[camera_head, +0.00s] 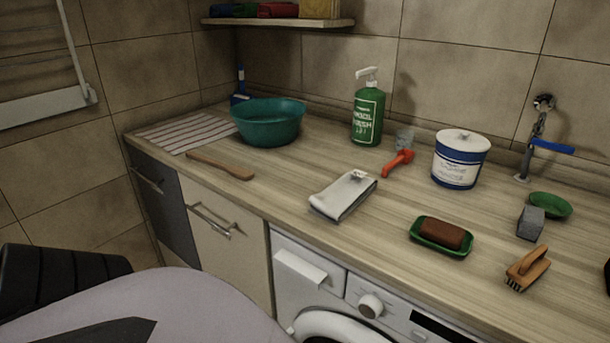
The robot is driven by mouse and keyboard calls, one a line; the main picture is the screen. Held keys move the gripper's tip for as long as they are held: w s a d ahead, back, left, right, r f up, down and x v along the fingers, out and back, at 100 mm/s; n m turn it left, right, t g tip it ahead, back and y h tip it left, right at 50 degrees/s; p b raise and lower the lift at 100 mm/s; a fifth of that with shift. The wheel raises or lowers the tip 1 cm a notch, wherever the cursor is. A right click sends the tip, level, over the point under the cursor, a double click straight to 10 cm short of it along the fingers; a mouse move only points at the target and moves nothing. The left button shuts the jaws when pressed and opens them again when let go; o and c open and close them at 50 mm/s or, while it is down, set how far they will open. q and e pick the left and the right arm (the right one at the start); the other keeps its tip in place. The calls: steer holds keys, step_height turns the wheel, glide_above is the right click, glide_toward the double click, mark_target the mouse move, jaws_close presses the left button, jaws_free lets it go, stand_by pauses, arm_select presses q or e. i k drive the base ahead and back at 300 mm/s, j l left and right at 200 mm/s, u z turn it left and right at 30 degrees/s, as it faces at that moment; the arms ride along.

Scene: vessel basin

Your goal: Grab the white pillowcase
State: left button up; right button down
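The white pillowcase (343,195) lies folded flat on the wooden countertop (290,180), near its front edge and above the washing machine. It is a narrow folded stack, with a small mark at its far end. Nothing touches it from above. I cannot make out either gripper in the head view. Dark parts at the lower left and a pale rounded surface at the bottom seem to be my own body.
Left of the pillowcase lie a wooden stick (220,165) and a teal basin (268,122). Right are a soap dish (441,249) and a brush (527,269).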

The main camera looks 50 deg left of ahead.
mark_target(337, 201)
steer(key=u, duration=1.35)
